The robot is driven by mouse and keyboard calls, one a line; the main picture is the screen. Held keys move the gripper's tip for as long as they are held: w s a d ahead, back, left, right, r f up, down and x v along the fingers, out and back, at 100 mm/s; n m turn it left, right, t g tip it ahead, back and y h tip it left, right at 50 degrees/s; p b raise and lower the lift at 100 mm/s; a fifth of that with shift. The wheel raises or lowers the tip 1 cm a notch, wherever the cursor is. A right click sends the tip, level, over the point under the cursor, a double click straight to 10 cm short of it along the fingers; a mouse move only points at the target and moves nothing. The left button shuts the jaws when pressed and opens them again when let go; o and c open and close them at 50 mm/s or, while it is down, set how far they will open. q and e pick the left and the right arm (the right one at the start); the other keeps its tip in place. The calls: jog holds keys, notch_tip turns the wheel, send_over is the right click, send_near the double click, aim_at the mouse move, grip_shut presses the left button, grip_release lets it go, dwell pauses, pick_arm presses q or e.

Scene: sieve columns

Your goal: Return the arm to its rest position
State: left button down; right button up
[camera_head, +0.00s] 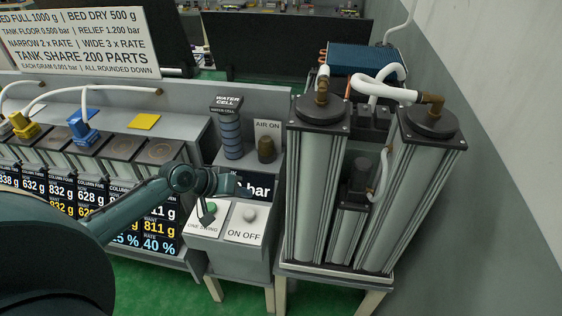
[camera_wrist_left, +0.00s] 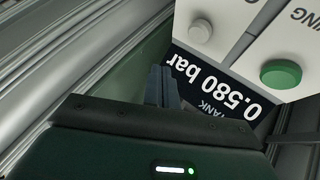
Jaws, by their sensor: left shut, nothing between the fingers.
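My left arm comes in from the left in the head view. Its gripper (camera_head: 229,184) is above the control stand, in front of the dark pressure display (camera_head: 256,188), and covers part of it. In the left wrist view the gripper's fingers (camera_wrist_left: 163,87) are together with nothing between them. The display (camera_wrist_left: 212,84) there reads 0.580 bar. A green button (camera_wrist_left: 281,74) and a white button (camera_wrist_left: 199,32) sit on the white panels beside it, apart from the fingers. In the head view the white button (camera_head: 250,215) is right of the partly hidden green button (camera_head: 207,214).
Two tall grey columns (camera_head: 315,180) with pipes stand on a table at the right. A row of column displays (camera_head: 90,205) fills the left. Green floor shows below.

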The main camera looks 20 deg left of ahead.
pick_arm(q)
jog(key=shift+m, duration=0.9)
jog(key=s+d+f, duration=0.7)
jog(key=shift+s+d+f, duration=0.15)
jog(key=shift+d+f, duration=0.05)
jog(key=shift+f, duration=0.1)
jog(key=s+d+f+m+t+y, duration=0.1)
jog(key=s+d+m+t+y, duration=0.1)
jog(key=s+d, duration=0.6)
jog(key=s+m, duration=0.1)
jog(key=s, duration=0.3)
jog(key=shift+f+y, duration=0.3)
pick_arm(e)
jog(key=shift+g+h, duration=0.5)
jog(key=shift+g, duration=0.1)
jog(key=f, duration=0.1)
jog(key=d+f, duration=0.1)
jog(key=f, duration=0.1)
jog(key=s+d+f, duration=0.1)
jog(key=f, duration=0.1)
jog(key=shift+f, duration=0.25)
